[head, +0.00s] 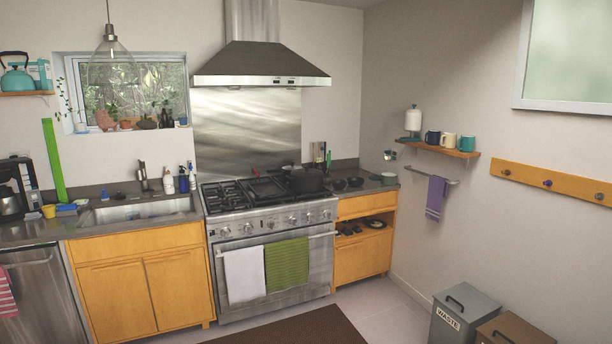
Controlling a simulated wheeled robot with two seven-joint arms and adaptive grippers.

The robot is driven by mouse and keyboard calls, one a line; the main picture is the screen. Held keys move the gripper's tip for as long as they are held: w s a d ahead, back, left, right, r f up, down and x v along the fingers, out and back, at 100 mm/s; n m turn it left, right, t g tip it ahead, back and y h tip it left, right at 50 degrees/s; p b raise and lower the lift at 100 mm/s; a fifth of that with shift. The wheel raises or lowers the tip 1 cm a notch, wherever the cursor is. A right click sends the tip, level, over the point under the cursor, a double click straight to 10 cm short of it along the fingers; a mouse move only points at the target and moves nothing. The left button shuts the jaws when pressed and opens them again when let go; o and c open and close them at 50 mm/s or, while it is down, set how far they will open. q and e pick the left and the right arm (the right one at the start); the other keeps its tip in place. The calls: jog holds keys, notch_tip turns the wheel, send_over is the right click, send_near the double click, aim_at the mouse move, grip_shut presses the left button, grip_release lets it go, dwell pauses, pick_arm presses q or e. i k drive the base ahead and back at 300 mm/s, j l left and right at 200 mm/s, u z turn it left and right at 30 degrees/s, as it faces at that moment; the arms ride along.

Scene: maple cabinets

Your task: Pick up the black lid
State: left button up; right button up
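A dark pot (307,182) stands on the right side of the stove top; I cannot tell whether a lid covers it. Small dark round items (346,183) sit on the counter right of the stove, too small to identify. More dark items (348,229) and a round dark one with a pale edge (375,224) lie in the open shelf below that counter. I cannot tell which of these is the black lid. Neither of my grippers is in view.
The stove (270,240) has towels on its oven handle. A sink (140,209) is to its left. A waste bin (464,315) and a brown bin (515,330) stand at lower right. A dark mat (290,332) lies on the floor, which is otherwise clear before the cabinets.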

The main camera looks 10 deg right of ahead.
aim_at(306, 172)
jog(key=i+j, duration=0.1)
jog(key=i, duration=0.45)
jog(key=i+j, duration=0.15)
jog(key=i, duration=0.4)
jog(key=i+l+z, duration=0.15)
jog(key=i+z, duration=0.3)
jog(key=i, duration=0.55)
jog(key=i+j+z, duration=0.15)
jog(key=i+z, duration=0.3)
jog(key=i, duration=0.5)
jog(key=i+l+u, duration=0.25)
jog(key=i+u, duration=0.15)
jog(key=i+l+u, duration=0.8)
jog(key=i+l, duration=0.15)
